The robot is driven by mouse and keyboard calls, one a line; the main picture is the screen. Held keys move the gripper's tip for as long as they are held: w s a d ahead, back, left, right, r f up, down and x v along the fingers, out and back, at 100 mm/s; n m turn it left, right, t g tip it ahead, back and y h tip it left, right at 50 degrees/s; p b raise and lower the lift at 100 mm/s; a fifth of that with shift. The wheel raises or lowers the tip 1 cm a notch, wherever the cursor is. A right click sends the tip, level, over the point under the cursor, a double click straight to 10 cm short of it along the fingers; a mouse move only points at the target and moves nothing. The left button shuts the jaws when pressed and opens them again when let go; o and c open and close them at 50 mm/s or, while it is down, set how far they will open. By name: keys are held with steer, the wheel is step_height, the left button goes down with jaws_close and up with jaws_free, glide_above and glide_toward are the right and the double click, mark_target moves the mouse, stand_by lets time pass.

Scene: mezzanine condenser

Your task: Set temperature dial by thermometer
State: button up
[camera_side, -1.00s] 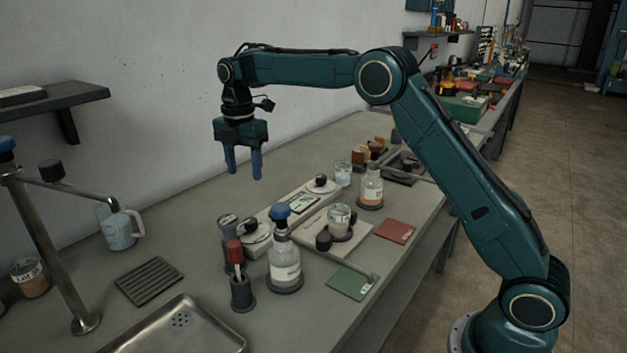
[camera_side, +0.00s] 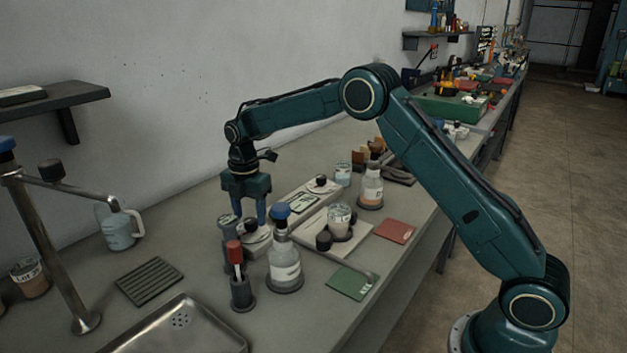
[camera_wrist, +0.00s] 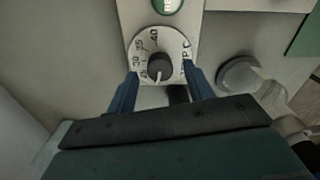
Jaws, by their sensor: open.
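The dial (camera_wrist: 160,42) has a white face with printed numbers, 30, 35 and 40 among them. Its black knob (camera_wrist: 159,67) has a pale pointer, aimed towards the low-number end, near the bottom of the picture. My gripper (camera_wrist: 161,72) is open, with one blue finger on each side of the dial; I cannot tell if they touch the knob. In the side view my gripper (camera_side: 249,214) is just above the dial (camera_side: 257,239). A small display (camera_side: 304,203) sits on the same pale base; its reading is too small to read. I cannot identify the thermometer for certain.
A blue-capped bottle (camera_side: 284,265) and a red-topped item in a dark holder (camera_side: 241,290) stand close in front of the dial. A second dial (camera_side: 320,185) is at the far end of the base. A jar (camera_side: 340,218) stands to the right.

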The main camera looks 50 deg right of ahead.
steer(key=shift+f, duration=0.6)
steer(key=shift+c, duration=0.2)
steer(key=c, duration=0.9)
steer(key=shift+c, duration=0.2)
